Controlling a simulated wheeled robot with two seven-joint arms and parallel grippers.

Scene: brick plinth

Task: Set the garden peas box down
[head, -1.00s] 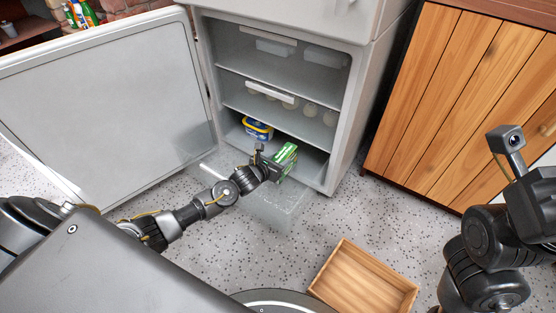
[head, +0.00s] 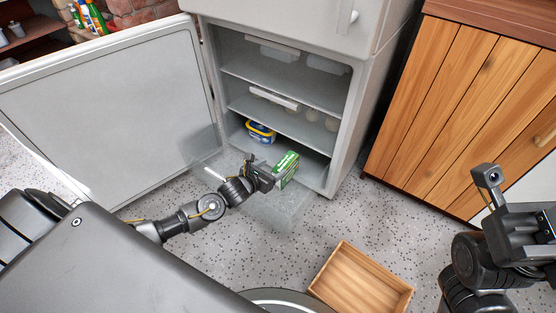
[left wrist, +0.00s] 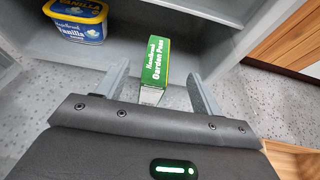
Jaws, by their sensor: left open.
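The garden peas box (head: 287,167) is green and white and stands at the front of the fridge's lowest compartment. It also shows in the left wrist view (left wrist: 156,62), upright with its printed green side visible. My left gripper (head: 271,176) is open, with one finger on each side of the box. In the left wrist view there are gaps between the fingers (left wrist: 161,88) and the box. The box's base is partly hidden, so I cannot tell exactly what it rests on. My right gripper (head: 541,228) is at the right edge, its fingers not clear.
A blue and yellow vanilla tub (head: 261,132) sits in the lowest compartment, left of the box. The fridge door (head: 100,115) is open to the left. A clear drawer or panel (head: 275,215) juts out below. A wooden crate (head: 345,290) and a cabinet (head: 450,110) are to the right.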

